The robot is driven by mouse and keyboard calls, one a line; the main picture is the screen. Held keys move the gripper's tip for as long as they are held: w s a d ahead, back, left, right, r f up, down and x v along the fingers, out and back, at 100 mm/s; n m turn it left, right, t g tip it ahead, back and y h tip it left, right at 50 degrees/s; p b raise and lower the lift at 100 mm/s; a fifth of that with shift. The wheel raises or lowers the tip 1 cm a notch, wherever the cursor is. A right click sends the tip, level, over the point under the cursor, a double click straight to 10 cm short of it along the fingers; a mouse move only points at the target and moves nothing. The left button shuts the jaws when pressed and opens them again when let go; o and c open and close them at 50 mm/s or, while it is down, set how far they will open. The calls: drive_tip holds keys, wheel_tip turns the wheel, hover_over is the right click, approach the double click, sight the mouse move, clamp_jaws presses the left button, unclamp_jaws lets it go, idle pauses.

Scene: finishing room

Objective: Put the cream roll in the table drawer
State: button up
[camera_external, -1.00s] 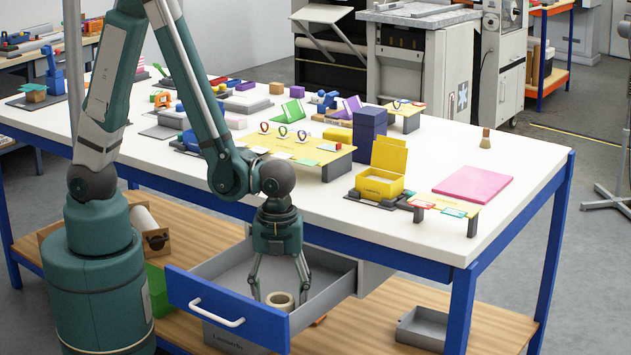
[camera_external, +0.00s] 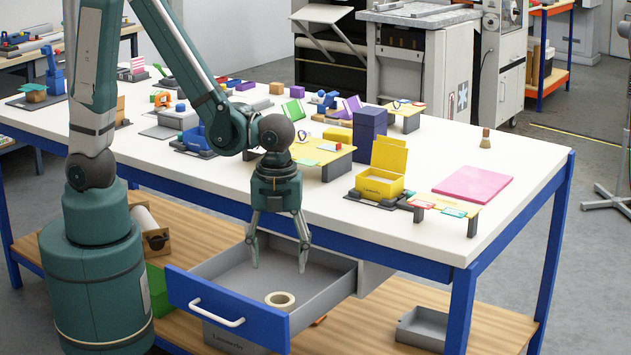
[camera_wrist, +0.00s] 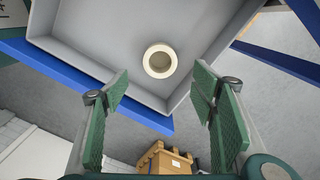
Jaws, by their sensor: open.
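The cream roll (camera_external: 280,299) lies flat on the floor of the open table drawer (camera_external: 215,268), near its blue front. In the wrist view the cream roll (camera_wrist: 160,61) shows its round hole and sits inside the grey drawer (camera_wrist: 90,40), close to a corner. My gripper (camera_external: 278,270) is open and empty above the drawer, higher than the roll and apart from it. In the wrist view its two green-padded fingers (camera_wrist: 162,100) are spread wide with nothing between them.
The white table top (camera_external: 400,235) above the drawer holds a yellow box (camera_external: 380,185), a purple box (camera_external: 369,130) and a pink sheet (camera_external: 473,184). A grey tray (camera_external: 420,328) and a green box (camera_external: 158,290) are on the wooden lower shelf (camera_external: 480,325).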

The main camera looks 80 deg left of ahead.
drive_tip(key=shift+r, duration=0.4)
idle(0.5)
drive_tip(key=s+a+r+n+t, duration=0.2)
drive_tip(key=a+r+n+t, duration=0.1)
drive_tip(key=a+r+n, duration=0.7)
drive_tip(key=s+a+r+n+t, duration=0.2)
drive_tip(key=a+r+n+t, duration=0.2)
drive_tip(key=a+r+n, duration=0.6)
drive_tip(key=shift+a+r+n, duration=0.3)
drive_tip(key=shift+a+r, duration=0.25)
drive_tip(key=shift+r, duration=0.3)
